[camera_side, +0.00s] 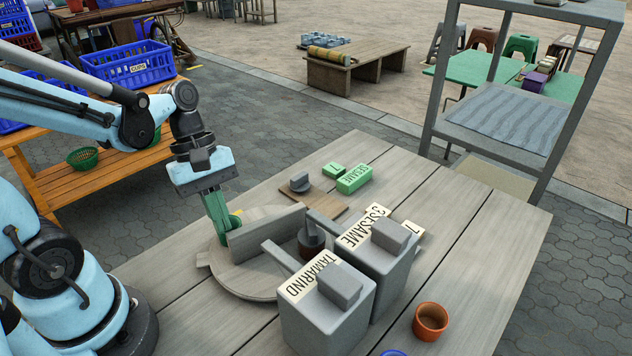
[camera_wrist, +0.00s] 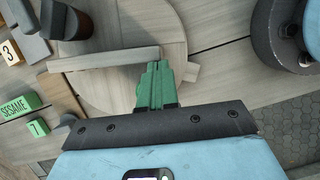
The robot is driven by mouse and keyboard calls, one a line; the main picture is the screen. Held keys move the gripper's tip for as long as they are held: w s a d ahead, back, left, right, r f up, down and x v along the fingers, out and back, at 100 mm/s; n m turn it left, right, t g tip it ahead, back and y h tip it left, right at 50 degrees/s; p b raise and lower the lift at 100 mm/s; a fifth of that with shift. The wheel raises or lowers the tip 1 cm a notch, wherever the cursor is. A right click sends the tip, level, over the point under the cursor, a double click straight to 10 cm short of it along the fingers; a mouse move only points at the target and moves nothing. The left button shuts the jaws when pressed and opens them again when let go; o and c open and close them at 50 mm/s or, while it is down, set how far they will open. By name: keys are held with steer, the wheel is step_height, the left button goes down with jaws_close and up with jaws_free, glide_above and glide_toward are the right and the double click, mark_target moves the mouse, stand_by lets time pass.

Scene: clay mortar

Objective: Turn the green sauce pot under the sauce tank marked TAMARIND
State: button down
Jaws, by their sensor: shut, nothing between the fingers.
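The grey sauce tank marked TAMARIND (camera_side: 327,311) stands at the table's front. A second grey tank marked SESAME (camera_side: 380,263) stands behind it. A round wooden turntable (camera_side: 240,285) lies left of them and carries an upright wooden board (camera_side: 268,233); both show in the wrist view, the turntable (camera_wrist: 118,95) and the board (camera_wrist: 100,60). A dark brown pot (camera_side: 311,241) stands at the board's right end, by the tanks' arms. My gripper (camera_side: 222,238) is shut and empty, its green fingers (camera_wrist: 156,66) low beside the board; contact is unclear.
Green blocks marked SESAME (camera_side: 354,179) and 7 (camera_side: 334,169) lie at the back of the table, near a wooden board with a grey knob (camera_side: 300,182). A terracotta pot (camera_side: 431,321) stands front right.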

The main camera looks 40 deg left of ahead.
steer(key=shift+s+d+n+t, duration=0.35)
steer(key=shift+d+n, duration=0.25)
steer(key=shift+n, duration=0.4)
steer(key=shift+s+d+n+t, duration=0.25)
steer(key=shift+d+n+t, duration=0.3)
steer(key=shift+n, duration=0.45)
steer(key=shift+s+d+n+t+y, duration=0.15)
steer(key=shift+d+n+t, duration=0.15)
steer(key=shift+d+n, duration=0.65)
steer(key=shift+w+d+n+t+y, duration=0.15)
steer(key=shift+d+n+t, duration=0.15)
steer(key=shift+d+n, duration=0.6)
steer(key=shift+a+n, duration=0.15)
steer(key=shift+n, duration=0.3)
steer(key=shift+w+d, duration=0.15)
steer(key=shift+d, duration=0.6)
steer(key=shift+w+d, duration=0.1)
steer(key=shift+d, duration=0.15)
steer(key=shift+r, duration=0.1)
